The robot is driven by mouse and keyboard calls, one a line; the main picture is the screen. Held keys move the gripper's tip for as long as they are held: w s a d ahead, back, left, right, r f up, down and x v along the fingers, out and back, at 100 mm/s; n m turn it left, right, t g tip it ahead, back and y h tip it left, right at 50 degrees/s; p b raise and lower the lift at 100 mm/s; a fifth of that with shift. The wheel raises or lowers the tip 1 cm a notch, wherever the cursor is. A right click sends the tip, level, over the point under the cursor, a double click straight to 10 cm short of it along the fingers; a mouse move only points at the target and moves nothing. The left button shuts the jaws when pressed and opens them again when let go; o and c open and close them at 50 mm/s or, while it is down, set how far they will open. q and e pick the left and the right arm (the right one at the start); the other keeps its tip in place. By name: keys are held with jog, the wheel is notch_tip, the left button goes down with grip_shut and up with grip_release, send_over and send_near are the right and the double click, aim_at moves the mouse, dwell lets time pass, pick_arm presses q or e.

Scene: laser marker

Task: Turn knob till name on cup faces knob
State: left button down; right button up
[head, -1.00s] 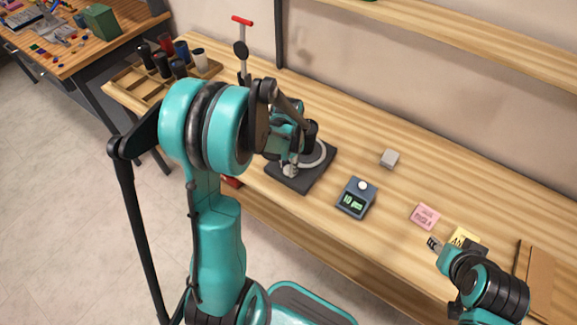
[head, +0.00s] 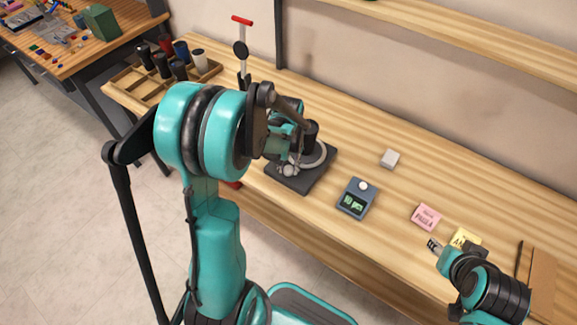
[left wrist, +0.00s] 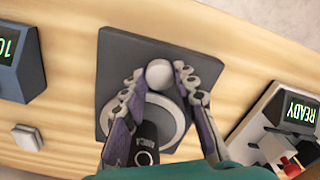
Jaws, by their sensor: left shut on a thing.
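A round pale knob (left wrist: 159,73) sits on a dark square base plate (left wrist: 118,50) beside a light grey ring (left wrist: 177,118). A dark cup (left wrist: 146,148) stands within the ring. Small pale lettering and a round mark show on the cup, but I cannot read the name surely. My left gripper (left wrist: 161,76) is shut on the knob, with a fingertip on each side. In the head view the knob (head: 289,170), cup (head: 311,131) and plate (head: 298,184) show partly behind my left arm. My right gripper (head: 434,245) hovers near the table's front right; its opening is unclear.
A blue-grey box with a green display (head: 356,199) and a small pale block (head: 390,158) stand right of the plate. Pink (head: 427,216) and yellow (head: 466,237) cards lie farther right. A device reading READY (left wrist: 297,112) is close by. A wooden cup tray (head: 133,82) is at left.

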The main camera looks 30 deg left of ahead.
aim_at(289, 169)
pick_arm(q)
jog(key=shift+n, duration=0.3)
dwell(0.4)
jog(key=c, duration=1.2)
grip_release()
jog(key=shift+r, duration=0.1)
notch_tip(289, 169, up, 12)
jog(key=shift+f, duration=0.1)
jog(key=s+d+r+m+t, duration=0.1)
jog(key=s+d+t, duration=0.1)
jog(key=s+d, duration=0.1)
jog(key=s+d+r+m+t, duration=0.1)
jog(key=s+d+m+t, duration=0.1)
jog(key=s+d, duration=0.2)
jog(key=s+d+r+m+t, duration=0.1)
jog(key=s+d+m+t, duration=0.1)
jog(key=s+d+t, duration=0.1)
jog(key=shift+s+d, duration=0.3)
jog(key=shift+s, duration=0.35)
